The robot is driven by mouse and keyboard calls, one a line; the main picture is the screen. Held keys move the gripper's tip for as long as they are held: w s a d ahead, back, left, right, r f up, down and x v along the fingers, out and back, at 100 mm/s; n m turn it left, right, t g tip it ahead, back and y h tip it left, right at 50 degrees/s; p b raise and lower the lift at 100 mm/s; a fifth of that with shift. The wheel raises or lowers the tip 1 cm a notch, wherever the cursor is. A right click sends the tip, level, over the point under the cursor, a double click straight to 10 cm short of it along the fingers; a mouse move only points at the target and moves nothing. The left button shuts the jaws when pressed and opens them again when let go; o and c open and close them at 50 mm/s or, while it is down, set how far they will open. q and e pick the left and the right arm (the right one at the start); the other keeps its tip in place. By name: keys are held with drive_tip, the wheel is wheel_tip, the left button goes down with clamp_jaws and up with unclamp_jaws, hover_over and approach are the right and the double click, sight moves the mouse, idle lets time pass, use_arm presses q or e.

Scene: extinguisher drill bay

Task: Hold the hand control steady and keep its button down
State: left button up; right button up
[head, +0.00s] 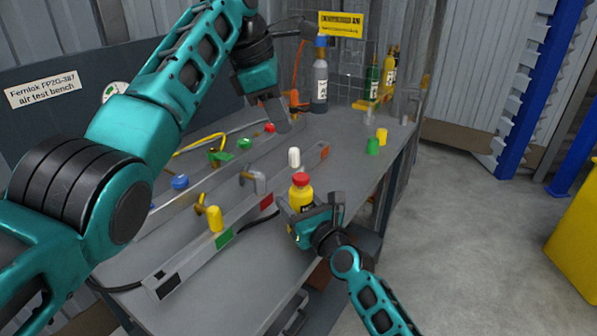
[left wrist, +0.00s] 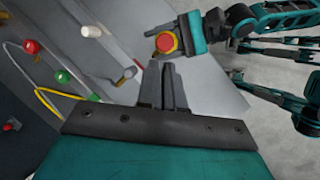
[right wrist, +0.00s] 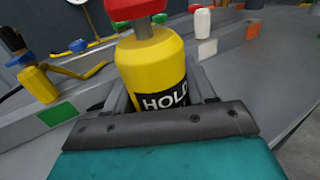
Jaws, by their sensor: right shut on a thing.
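The hand control (head: 298,197) is a yellow cylinder with a black label and a red button (head: 300,179) on top. It stands upright near the front edge of the bench. My right gripper (head: 315,213) is shut around its body. In the right wrist view the hand control (right wrist: 155,65) sits between the fingers, its label partly hidden and the button's top cut off. My left gripper (head: 283,125) is up and to the left of it, fingers together and empty. In the left wrist view the red button (left wrist: 166,42) shows just beyond the fingertips, apart from them.
The grey bench (head: 130,302) carries a long rail with coloured knobs and a yellow-handled valve (head: 215,218). A white capped post (head: 294,157) stands behind the hand control. A grey bottle (head: 320,82) and yellow and green cylinders stand farther back. Open floor lies to the right.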

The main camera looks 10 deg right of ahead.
use_arm(q)
drive_tip(key=shift+r+m, duration=0.55)
drive_tip(key=shift+m, duration=0.65)
clamp_jaws()
drive_tip(key=s+r+m, duration=0.1)
drive_tip(key=m, duration=0.6)
drive_tip(key=m+y, duration=0.1)
drive_tip(key=m, duration=0.7)
drive_tip(key=s+d+r+m+t, duration=0.1)
drive_tip(key=m, duration=0.6)
drive_tip(key=shift+s+d+r+m, duration=0.1)
drive_tip(key=shift+s+r+m, duration=0.2)
drive_tip(key=shift+s+r, duration=0.05)
approach(302, 176)
drive_tip(key=x, duration=0.5)
drive_tip(key=shift+d, duration=0.2)
drive_tip(key=shift+f, duration=0.75)
